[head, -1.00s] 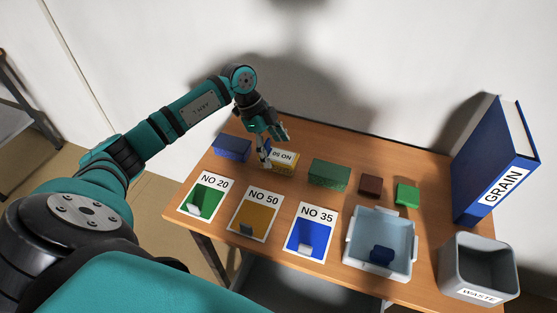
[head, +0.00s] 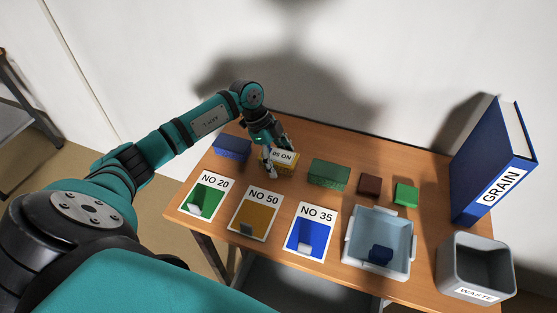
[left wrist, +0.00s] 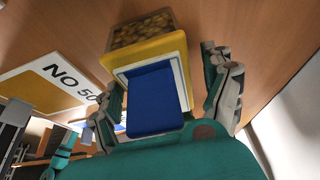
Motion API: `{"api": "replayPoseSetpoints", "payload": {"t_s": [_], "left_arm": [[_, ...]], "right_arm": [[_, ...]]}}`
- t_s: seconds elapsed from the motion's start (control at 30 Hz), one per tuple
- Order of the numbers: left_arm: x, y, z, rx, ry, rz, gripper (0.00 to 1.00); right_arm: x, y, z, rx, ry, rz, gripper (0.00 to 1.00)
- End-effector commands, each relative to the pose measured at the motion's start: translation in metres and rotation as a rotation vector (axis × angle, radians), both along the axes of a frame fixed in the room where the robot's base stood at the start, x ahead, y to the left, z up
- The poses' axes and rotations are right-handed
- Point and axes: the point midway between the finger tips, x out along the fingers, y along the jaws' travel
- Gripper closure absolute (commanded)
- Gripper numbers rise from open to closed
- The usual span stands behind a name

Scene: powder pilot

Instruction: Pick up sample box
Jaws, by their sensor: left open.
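A yellow sample box (head: 291,169) with an upside-down NO 50 label stands at the back of the wooden table, partly hidden by my left gripper (head: 276,166). In the left wrist view the box (left wrist: 160,47) shows speckled yellow-green contents at its far end. A blue panel with a white border (left wrist: 152,98) shows on its near side. My left gripper (left wrist: 168,92) is open there, with one finger on each side of the box. Whether the fingers touch it I cannot tell. My right gripper is not in view.
A blue box (head: 232,148) stands left, a green box (head: 328,174) right, then brown (head: 370,185) and green blocks (head: 406,194). In front are cards NO 20 (head: 212,185), NO 50 (head: 264,200), NO 35 (head: 317,217), a tray (head: 402,221), a waste bin (head: 450,268) and a binder (head: 489,165).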

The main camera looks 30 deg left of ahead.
Motion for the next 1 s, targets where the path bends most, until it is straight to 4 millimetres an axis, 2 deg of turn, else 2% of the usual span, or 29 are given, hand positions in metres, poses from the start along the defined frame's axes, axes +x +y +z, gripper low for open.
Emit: {"api": "replayPoseSetpoints", "payload": {"t_s": [0.23,0.77,1.0], "left_arm": [[-0.0001,-0.0002,-0.0006,0.0,0.0,0.0,0.17],[0.0,-0.0002,-0.0005,0.0,0.0,0.001,0.87],[0.0005,-0.0002,0.0005,-0.001,-0.001,0.0,0.87]], "right_arm": [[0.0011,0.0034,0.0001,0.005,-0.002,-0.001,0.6],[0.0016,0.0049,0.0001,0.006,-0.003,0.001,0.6],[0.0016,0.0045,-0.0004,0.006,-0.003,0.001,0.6]]}}
